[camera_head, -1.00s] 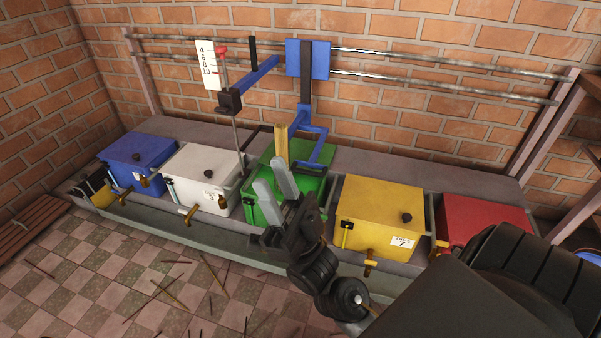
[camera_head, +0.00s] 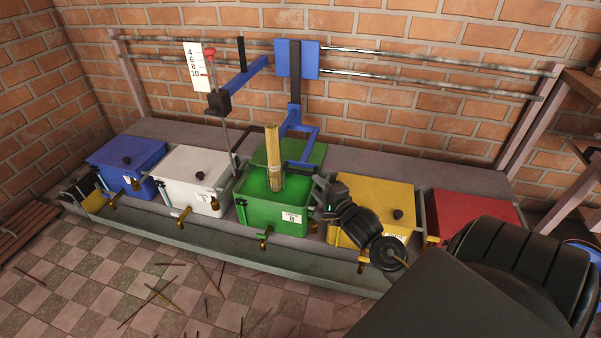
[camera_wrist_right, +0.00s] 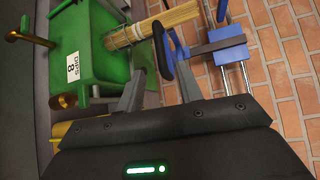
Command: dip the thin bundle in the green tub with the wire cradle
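The green tub (camera_head: 262,212) stands in the middle of the row, its lid (camera_head: 311,153) raised behind it. A thin tan bundle (camera_head: 273,150) stands upright in the tub, its lower end inside. It also shows in the wrist view (camera_wrist_right: 150,27). My right gripper (camera_head: 322,188) is at the tub's right side, apart from the bundle. In the wrist view its fingers (camera_wrist_right: 160,88) are spread, with a black handle (camera_wrist_right: 163,52) just beyond them. My left gripper is out of view.
White (camera_head: 188,178) and blue (camera_head: 125,165) tubs stand to the left, yellow (camera_head: 372,193) and red (camera_head: 470,212) to the right. Loose sticks lie on the floor.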

